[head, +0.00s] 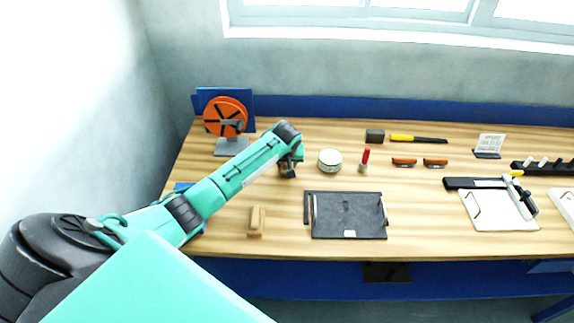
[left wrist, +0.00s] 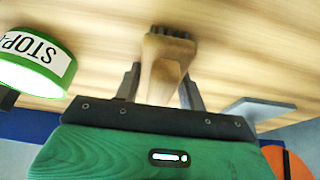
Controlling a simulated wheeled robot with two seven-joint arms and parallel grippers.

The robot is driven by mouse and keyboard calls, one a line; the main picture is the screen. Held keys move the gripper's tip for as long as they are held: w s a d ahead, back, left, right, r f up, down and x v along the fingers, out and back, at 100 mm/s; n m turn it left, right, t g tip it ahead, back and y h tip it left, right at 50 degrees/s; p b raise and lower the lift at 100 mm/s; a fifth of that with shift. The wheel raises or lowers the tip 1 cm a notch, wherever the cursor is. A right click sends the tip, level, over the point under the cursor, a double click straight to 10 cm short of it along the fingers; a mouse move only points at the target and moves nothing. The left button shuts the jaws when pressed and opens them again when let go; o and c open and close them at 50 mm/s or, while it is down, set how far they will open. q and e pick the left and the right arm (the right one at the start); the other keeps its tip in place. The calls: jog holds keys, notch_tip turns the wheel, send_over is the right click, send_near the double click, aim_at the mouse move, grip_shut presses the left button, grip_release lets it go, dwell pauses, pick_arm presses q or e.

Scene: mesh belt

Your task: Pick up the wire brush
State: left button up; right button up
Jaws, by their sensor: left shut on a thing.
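The wire brush (left wrist: 166,62) shows in the left wrist view, with a wooden body and dark bristles at its far end. My left gripper (left wrist: 163,80) is shut on the brush, with one dark finger on each side of the wood. In the head view my left gripper (head: 289,168) is over the back left part of the table, left of a round tin. The brush is mostly hidden there by the gripper. Whether the brush touches the table is hard to tell. My right gripper is not in view.
A green-and-white tin (head: 330,160) stands close to the right of the gripper; its label reads STOP in the wrist view. An orange reel (head: 226,116) stands at the back left. A wooden block (head: 256,221) and a dark tray (head: 348,215) lie in front.

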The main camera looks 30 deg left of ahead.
pick_arm(q)
jog(key=shift+r, duration=0.1)
notch_tip(320, 180, up, 20)
jog(key=b, duration=0.4)
jog(key=shift+b, duration=0.35)
